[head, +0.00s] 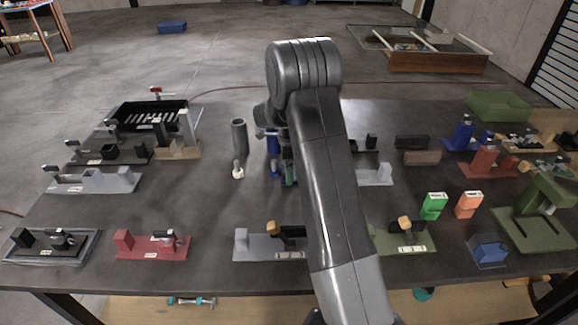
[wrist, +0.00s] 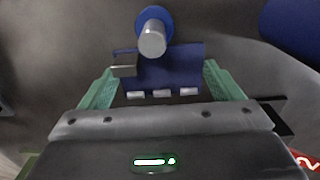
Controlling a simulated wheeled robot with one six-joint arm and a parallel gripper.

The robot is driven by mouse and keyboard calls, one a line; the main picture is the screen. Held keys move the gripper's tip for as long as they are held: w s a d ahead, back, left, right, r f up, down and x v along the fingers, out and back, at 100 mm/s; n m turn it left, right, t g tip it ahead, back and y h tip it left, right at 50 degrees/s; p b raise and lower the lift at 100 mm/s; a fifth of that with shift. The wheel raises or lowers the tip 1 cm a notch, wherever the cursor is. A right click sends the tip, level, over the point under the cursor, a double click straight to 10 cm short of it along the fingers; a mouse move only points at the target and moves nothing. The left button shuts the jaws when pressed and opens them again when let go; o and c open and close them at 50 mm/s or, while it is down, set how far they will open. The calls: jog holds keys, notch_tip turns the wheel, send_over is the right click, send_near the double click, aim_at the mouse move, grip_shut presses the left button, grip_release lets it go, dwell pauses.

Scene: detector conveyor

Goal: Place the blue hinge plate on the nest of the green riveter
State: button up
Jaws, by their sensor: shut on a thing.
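The blue hinge plate (wrist: 180,68) shows in the wrist view between the green fingers of my gripper (wrist: 160,75). My gripper is shut on its two side edges; small pale knuckles line its near edge. In the head view my gripper (head: 290,174) is mostly hidden behind my arm, above the middle of the table. A green press-like machine (head: 550,190), which looks like the green riveter, stands at the table's right edge, well away from my gripper. Its nest is hard to make out; its flat green base (head: 525,232) is visible.
A blue post with a grey top (wrist: 152,40) stands just beyond the plate. A grey cylinder (head: 239,135) is left of my gripper. Green (head: 433,205) and orange (head: 468,204) blocks and a small blue fixture (head: 488,250) stand left of the green machine. Fixtures line both table sides.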

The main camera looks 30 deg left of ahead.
jog(key=o, duration=0.7)
jog(key=shift+f, duration=0.1)
jog(key=shift+c, duration=0.2)
jog(key=shift+o, duration=1.3)
